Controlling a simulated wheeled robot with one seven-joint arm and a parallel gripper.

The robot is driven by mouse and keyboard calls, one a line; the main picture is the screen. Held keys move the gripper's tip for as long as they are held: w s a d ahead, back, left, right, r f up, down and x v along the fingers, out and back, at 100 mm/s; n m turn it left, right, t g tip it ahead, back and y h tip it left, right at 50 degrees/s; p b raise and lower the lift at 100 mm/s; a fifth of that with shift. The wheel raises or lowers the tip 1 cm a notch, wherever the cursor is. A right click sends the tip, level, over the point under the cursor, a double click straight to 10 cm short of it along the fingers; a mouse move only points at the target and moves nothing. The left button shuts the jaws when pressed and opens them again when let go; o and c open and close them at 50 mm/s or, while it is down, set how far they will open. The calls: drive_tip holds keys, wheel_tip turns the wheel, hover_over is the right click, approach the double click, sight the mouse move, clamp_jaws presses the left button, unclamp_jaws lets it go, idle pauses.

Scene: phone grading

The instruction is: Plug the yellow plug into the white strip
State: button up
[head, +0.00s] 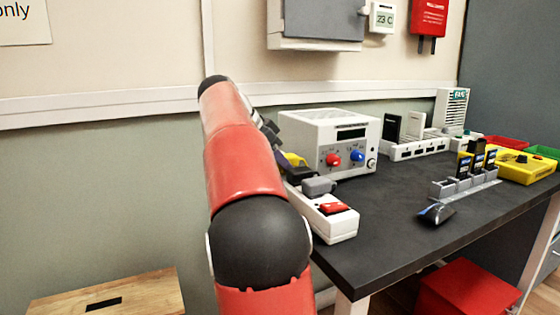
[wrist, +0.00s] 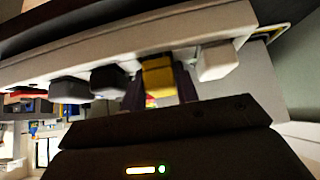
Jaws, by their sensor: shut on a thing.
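The white strip (head: 340,228) lies along the left edge of the dark table, mostly hidden by my arm in the head view. In the wrist view the strip (wrist: 100,50) runs across the top with a row of plugs on it. The yellow plug (wrist: 158,76) sits between a black plug (wrist: 107,78) and a white plug (wrist: 215,60), its far end up against the strip's face. I cannot tell whether it is fully seated. My gripper (wrist: 160,90) is shut on the yellow plug, one dark finger on each side. In the head view a bit of yellow (head: 295,160) shows beside my arm.
A grey plug (head: 318,185) and a red switch (head: 333,208) are on the strip's near end. A white power supply (head: 330,140) stands just behind. A dark mouse-like object (head: 436,214) and a grey rack (head: 466,188) are to the right. The table front is clear.

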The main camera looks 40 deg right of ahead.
drive_tip(key=shift+f, duration=0.3)
